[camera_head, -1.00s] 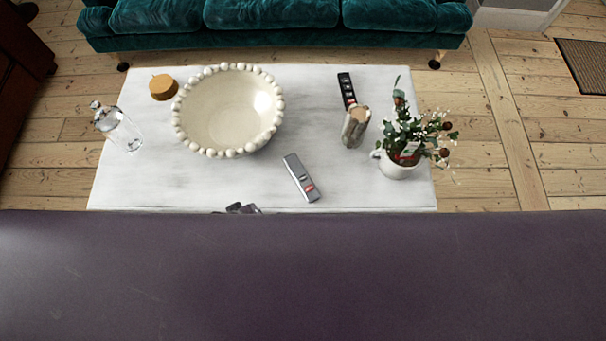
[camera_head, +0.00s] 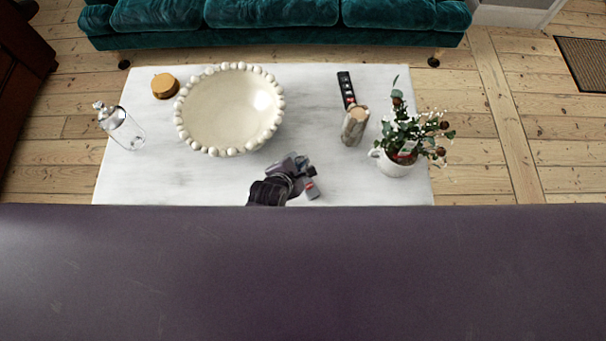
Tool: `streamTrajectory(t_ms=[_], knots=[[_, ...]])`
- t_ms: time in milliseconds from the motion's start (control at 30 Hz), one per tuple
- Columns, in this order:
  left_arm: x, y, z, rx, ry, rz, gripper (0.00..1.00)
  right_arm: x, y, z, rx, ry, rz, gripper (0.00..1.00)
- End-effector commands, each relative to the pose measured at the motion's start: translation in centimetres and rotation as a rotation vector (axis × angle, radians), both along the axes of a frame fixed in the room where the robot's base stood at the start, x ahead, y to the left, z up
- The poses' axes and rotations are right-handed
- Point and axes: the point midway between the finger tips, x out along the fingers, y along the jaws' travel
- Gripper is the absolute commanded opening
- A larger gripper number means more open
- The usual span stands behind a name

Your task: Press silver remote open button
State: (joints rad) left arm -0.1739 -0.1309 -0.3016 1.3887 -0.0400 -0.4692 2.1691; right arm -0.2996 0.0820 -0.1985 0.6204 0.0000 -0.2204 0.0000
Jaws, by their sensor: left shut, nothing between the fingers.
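The silver remote (camera_head: 313,192) lies on the white marble table near its front edge. My left gripper (camera_head: 300,168) is dark, shut and empty, and is over the upper part of the remote. I cannot tell whether its fingertips touch the remote. My right gripper is not in view.
A beaded cream bowl (camera_head: 229,108) stands left of centre on the table (camera_head: 160,180). A glass bottle (camera_head: 124,130) and an orange-brown jar (camera_head: 164,86) stand left. A purple surface (camera_head: 300,270) fills the front.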

Motion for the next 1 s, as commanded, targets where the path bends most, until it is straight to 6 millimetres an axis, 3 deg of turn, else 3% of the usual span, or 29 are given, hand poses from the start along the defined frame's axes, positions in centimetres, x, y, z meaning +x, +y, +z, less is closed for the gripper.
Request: streamTrajectory(t_ms=[433,1000], knots=[[0.0,0.1,-1.1,0.003,0.0,-0.002,0.0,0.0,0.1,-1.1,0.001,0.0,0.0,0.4],[0.0,0.1,-7.7,0.003,0.001,-0.001,0.0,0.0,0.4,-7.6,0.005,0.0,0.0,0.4]])
